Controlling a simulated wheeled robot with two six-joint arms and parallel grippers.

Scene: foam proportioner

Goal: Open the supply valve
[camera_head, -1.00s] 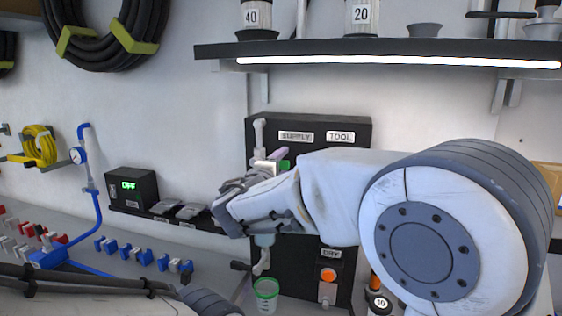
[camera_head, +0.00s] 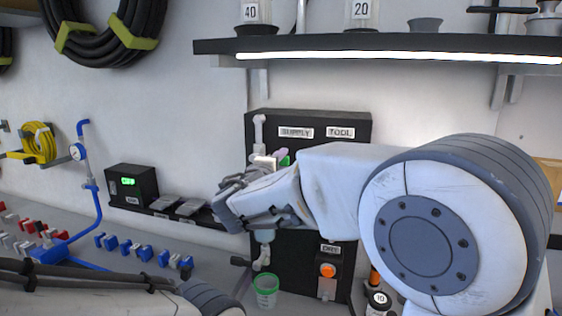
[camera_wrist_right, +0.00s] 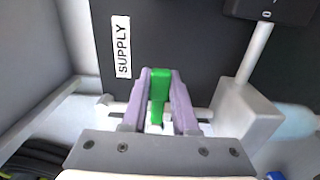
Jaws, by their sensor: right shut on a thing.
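The supply valve has a green handle (camera_wrist_right: 159,92), and its pale body and pipe lie across a dark panel (camera_head: 360,140) beside the SUPPLY label (camera_wrist_right: 121,47). My right gripper (camera_wrist_right: 159,76) is shut on the green handle, with one purple finger on each side of it. In the head view, a bit of the green handle (camera_head: 285,161) shows past my right wrist, and my right arm hides most of the valve. My left arm enters at the lower left of the head view; its gripper is out of the picture.
A shelf (camera_head: 380,49) with a lit strip overhangs the panel. A clear cup with a green rim (camera_head: 265,291) stands below the tap. A black box with a green display (camera_head: 130,184) stands left. Blue, red and white fittings (camera_head: 130,247) line the bench.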

